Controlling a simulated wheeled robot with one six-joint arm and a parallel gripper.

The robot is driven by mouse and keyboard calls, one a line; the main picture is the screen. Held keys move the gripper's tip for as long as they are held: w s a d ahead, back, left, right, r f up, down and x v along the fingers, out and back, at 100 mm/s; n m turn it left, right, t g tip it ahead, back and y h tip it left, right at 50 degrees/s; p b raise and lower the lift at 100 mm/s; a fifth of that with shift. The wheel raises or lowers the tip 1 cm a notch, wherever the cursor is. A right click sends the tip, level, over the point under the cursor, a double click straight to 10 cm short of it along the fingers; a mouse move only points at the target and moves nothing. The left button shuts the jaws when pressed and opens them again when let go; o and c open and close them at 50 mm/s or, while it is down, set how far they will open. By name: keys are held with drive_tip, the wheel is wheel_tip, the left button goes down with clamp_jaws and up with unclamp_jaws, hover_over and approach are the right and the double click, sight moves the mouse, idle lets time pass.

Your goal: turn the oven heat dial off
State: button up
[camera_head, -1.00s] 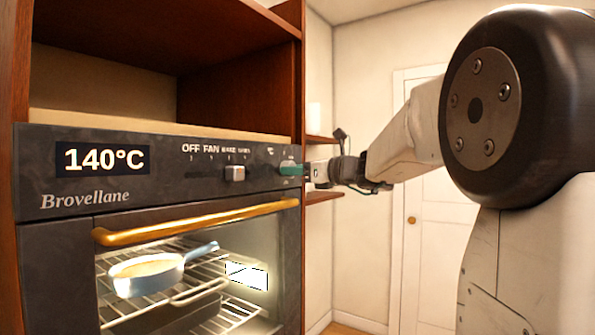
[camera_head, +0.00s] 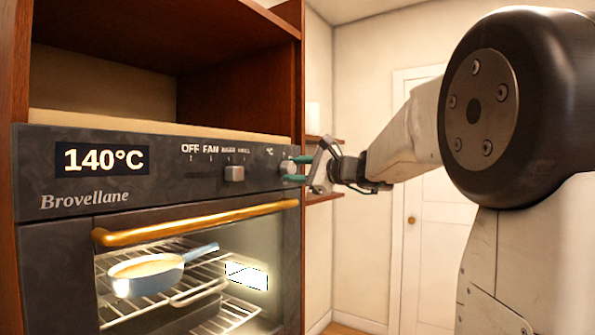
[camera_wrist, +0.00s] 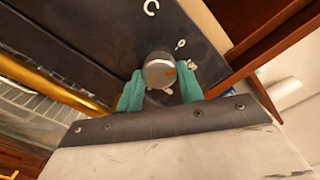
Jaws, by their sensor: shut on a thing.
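The oven heat dial (camera_wrist: 160,71) is a round silver knob with an orange mark, set in the dark control panel at its right end. In the head view the dial (camera_head: 287,169) is partly covered by my gripper (camera_head: 298,168). In the wrist view my gripper (camera_wrist: 162,90) has its green fingers on both sides of the dial, shut on it. The oven display (camera_head: 104,159) reads 140°C. Printed marks show around the dial, but I cannot read all of them.
A slider knob (camera_head: 234,174) sits under the OFF, FAN and other labels. A brass handle (camera_head: 195,222) crosses the oven door below. A pan (camera_head: 150,274) stands on the rack inside. A wooden cabinet surrounds the oven. A small shelf is behind my gripper.

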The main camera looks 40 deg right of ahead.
drive_tip(key=n, duration=0.5)
drive_tip(key=shift+n, duration=0.4)
idle(0.3)
drive_tip(key=o, duration=1)
drive_tip(key=v, duration=0.7)
drive_tip(key=shift+s+d, duration=0.2)
drive_tip(key=shift+s, duration=0.15)
